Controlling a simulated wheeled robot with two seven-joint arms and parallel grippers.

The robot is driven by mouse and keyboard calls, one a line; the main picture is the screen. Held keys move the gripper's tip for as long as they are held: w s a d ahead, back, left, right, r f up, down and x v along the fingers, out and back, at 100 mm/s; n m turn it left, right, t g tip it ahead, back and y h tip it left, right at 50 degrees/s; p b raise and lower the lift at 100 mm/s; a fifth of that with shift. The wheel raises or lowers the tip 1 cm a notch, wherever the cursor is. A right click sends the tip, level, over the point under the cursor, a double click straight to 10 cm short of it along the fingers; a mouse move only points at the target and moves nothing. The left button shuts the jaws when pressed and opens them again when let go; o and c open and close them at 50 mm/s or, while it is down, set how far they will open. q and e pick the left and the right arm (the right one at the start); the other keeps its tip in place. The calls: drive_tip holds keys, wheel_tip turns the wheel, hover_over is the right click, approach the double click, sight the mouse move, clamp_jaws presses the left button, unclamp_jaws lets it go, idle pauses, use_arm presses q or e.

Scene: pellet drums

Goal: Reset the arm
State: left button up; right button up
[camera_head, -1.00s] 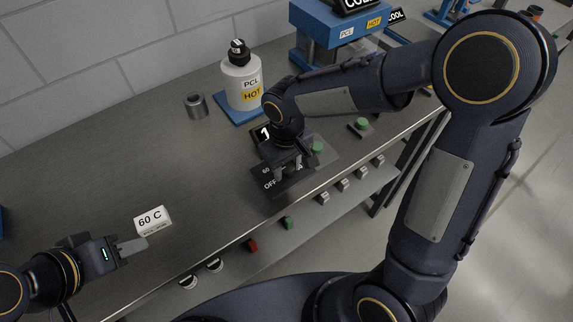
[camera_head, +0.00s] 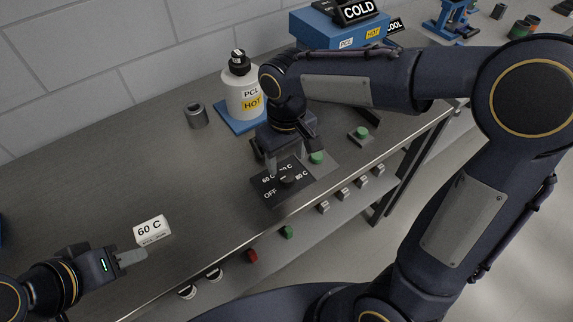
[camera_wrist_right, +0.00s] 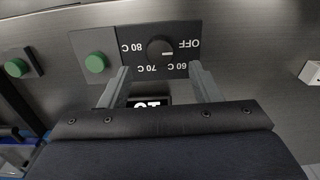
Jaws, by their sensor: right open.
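My right gripper (camera_head: 287,162) is open and empty. It hovers just behind a black dial panel (camera_head: 268,185) marked OFF, 60 C, 70 C and 80 C. In the right wrist view its two fingers (camera_wrist_right: 162,88) are spread wide below the round black knob (camera_wrist_right: 158,48), apart from it. The knob (camera_head: 287,180) is also clear of the fingers in the head view. My left gripper (camera_head: 131,257) is at the lower left, just in front of a white 60 C block (camera_head: 152,230); its finger gap is not clear.
A green button (camera_head: 316,158) sits beside the dial, with another (camera_head: 361,132) further right. The table's left middle is clear.

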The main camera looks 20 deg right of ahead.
drive_tip(key=shift+r, duration=0.25)
idle(0.3)
drive_tip(key=shift+s+d+r, duration=0.15)
drive_tip(key=shift+d, duration=0.1)
drive_tip(key=s+d+r+m+t+y, duration=0.1)
drive_tip(key=s+d+m+t+y, duration=0.1)
drive_tip(key=s, duration=0.6)
drive_tip(key=s+d+m+t+y, duration=0.1)
drive_tip(key=s+d+m+t, duration=0.2)
drive_tip(key=s+d, duration=0.3)
drive_tip(key=shift+s+d+r+m+t+y, duration=0.3)
drive_tip(key=shift+s+d+r+m+y, duration=0.15)
drive_tip(key=shift+s, duration=0.45)
